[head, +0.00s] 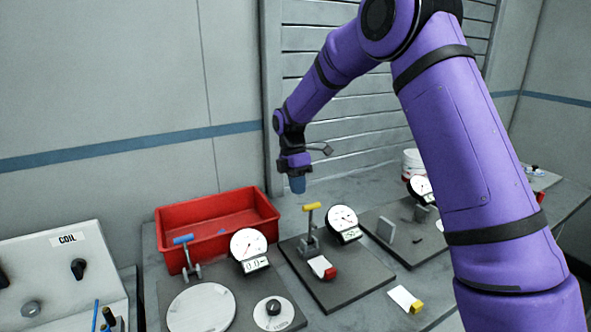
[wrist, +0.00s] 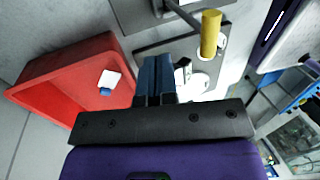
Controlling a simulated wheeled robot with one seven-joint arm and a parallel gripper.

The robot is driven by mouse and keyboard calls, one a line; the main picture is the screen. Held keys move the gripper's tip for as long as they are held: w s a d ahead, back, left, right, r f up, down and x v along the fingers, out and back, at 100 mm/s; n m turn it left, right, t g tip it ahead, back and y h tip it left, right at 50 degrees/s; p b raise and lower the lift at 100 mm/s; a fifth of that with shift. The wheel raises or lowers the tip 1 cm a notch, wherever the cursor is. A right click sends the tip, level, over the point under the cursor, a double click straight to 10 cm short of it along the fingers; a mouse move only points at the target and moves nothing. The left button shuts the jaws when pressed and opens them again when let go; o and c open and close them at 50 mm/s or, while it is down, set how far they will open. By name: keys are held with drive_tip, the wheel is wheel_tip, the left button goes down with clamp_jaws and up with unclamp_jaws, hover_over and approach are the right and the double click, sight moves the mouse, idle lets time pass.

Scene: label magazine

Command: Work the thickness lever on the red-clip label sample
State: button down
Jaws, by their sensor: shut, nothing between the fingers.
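The red-clip label sample (head: 319,265) lies on a dark base plate (head: 345,288) at the foot of a lever stand; I cannot tell how far it reaches under the stand. The thickness lever there has a yellow handle (head: 312,206), raised on its arm. The same yellow handle shows in the wrist view (wrist: 210,34), right of the fingers. A round dial gauge (head: 343,222) with a digital readout stands right of the lever. My gripper (head: 298,188) is shut and empty, behind and slightly left of the yellow handle, apart from it. The red clip is not discernible in the wrist view.
A red bin (head: 163,240) stands at left; a blue-clip label (wrist: 110,79) lies inside. A blue-handled lever (head: 184,239) and another gauge (head: 249,245) stand before it. A yellow-clip label (head: 403,298) lies front right. A grey plate device (head: 386,229) stands right.

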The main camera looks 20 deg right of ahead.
sight(311, 207)
drive_tip(key=shift+s+d+f, duration=0.2)
drive_tip(key=shift+s, duration=0.75)
drive_tip(key=shift+s+d+f, duration=0.15)
drive_tip(key=shift+s, duration=0.75)
drive_tip(key=shift+s, duration=0.1)
